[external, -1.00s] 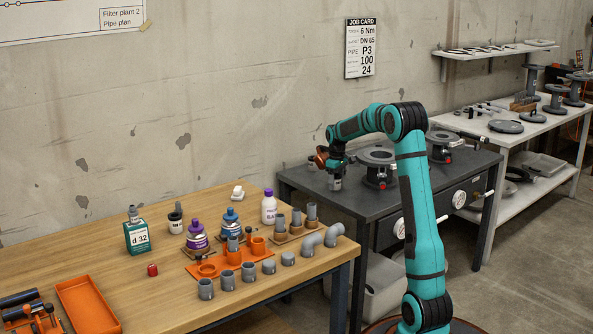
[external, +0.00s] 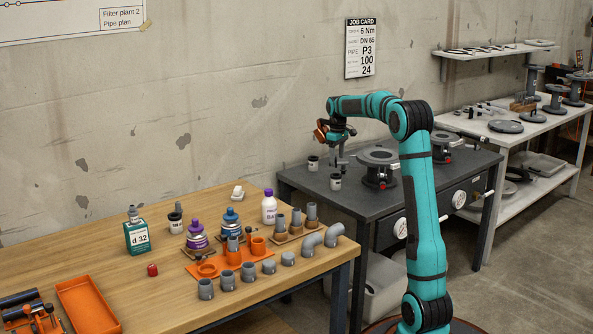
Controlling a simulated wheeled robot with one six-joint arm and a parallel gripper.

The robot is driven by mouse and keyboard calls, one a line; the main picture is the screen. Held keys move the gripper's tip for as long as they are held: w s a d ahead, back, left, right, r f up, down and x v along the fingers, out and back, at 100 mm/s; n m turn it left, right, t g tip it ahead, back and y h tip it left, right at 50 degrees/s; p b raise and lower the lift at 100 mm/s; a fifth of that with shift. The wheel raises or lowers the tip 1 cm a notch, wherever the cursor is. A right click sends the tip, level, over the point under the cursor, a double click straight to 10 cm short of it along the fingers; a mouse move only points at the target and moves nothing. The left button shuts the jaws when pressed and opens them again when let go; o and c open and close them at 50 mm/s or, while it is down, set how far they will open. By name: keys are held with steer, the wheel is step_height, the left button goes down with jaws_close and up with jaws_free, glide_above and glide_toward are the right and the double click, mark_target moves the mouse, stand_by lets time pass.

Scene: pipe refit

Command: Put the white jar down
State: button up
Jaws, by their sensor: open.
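A small white jar with a dark band (external: 336,182) stands upright on the dark table (external: 300,184), near its front left. A second similar small jar (external: 313,163) stands behind it to the left. My gripper (external: 341,163) is open and empty above the nearer jar, apart from it. The fingers are small in this view. I cannot tell from the picture which of the two jars is the task's white jar.
A grey flanged fixture (external: 378,160) stands just right of the jars, with another (external: 440,145) farther right. The wooden bench (external: 110,256) at the left holds bottles, grey pipe fittings and an orange tray (external: 88,305). The dark table's front left is clear.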

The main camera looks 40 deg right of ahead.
steer(key=shift+r, duration=0.25)
steer(key=s+a+r+m+t+h, duration=0.1)
steer(key=s+a+r+m+t, duration=0.1)
steer(key=s+a+r+t, duration=1.1)
steer(key=s+a+r, duration=0.2)
steer(key=s, duration=0.6)
steer(key=s+a+r+m+t, duration=0.1)
steer(key=s+a+r+t, duration=0.1)
steer(key=s+a, duration=0.3)
steer(key=s+a+r+t+y, duration=0.1)
steer(key=s+a+r, duration=0.3)
steer(key=s, duration=0.9)
steer(key=shift+s+a+r+m+t, duration=0.35)
steer(key=shift+a+t, duration=0.15)
steer(key=shift+t, duration=0.2)
